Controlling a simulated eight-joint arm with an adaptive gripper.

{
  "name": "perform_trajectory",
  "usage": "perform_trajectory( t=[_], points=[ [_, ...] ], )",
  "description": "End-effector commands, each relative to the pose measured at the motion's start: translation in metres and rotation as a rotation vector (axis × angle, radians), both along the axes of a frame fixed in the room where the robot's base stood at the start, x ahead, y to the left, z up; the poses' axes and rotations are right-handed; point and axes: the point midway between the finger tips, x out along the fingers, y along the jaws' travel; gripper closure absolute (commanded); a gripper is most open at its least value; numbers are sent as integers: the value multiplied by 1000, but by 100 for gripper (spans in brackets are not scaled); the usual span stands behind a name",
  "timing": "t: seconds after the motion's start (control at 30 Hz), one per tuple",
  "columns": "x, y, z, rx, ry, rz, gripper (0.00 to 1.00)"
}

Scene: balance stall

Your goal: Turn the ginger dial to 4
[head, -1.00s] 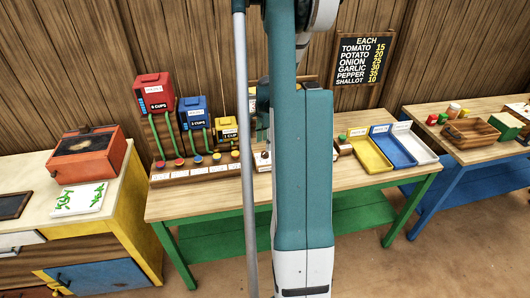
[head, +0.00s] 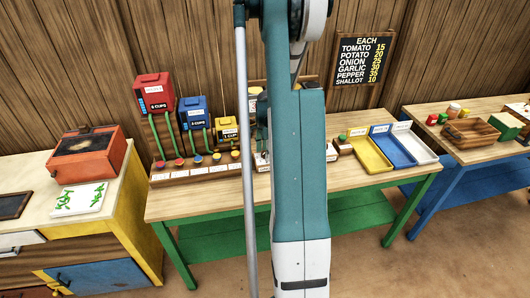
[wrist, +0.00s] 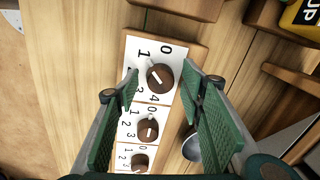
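In the wrist view a pale board (wrist: 137,107) carries three round brown dials in a row, with numbers from 0 to 4 around the largest. No name is readable on it, so I cannot tell which dial is ginger. My gripper (wrist: 161,72) is open, with its green-padded fingers on either side of the largest dial (wrist: 163,80). I cannot tell whether they touch it. The dial's white mark slants toward the upper left, roughly toward the 1. In the head view my arm hides the gripper and most of the board.
A metal spoon-like thing (wrist: 192,147) lies right of the board. A yellow dispenser (wrist: 302,16) stands at the upper right. The head view shows red (head: 153,92) and blue (head: 193,113) dispensers left of my arm, and yellow, blue and white trays right of it. The left table strip is bare.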

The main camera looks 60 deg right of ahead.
Motion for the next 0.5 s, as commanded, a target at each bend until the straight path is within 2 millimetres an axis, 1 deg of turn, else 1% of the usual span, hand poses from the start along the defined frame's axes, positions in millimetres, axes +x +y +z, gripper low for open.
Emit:
perform_trajectory(
  t=[0.1,0.13,0.3,0.33,0.5],
  points=[
    [0,0,0,0,0,0,61],
    [0,0,0,0,0,0,64],
    [0,0,0,0,0,0,86],
    [0,0,0,0,0,0,88],
    [0,0,0,0,0,2,88]
  ],
)
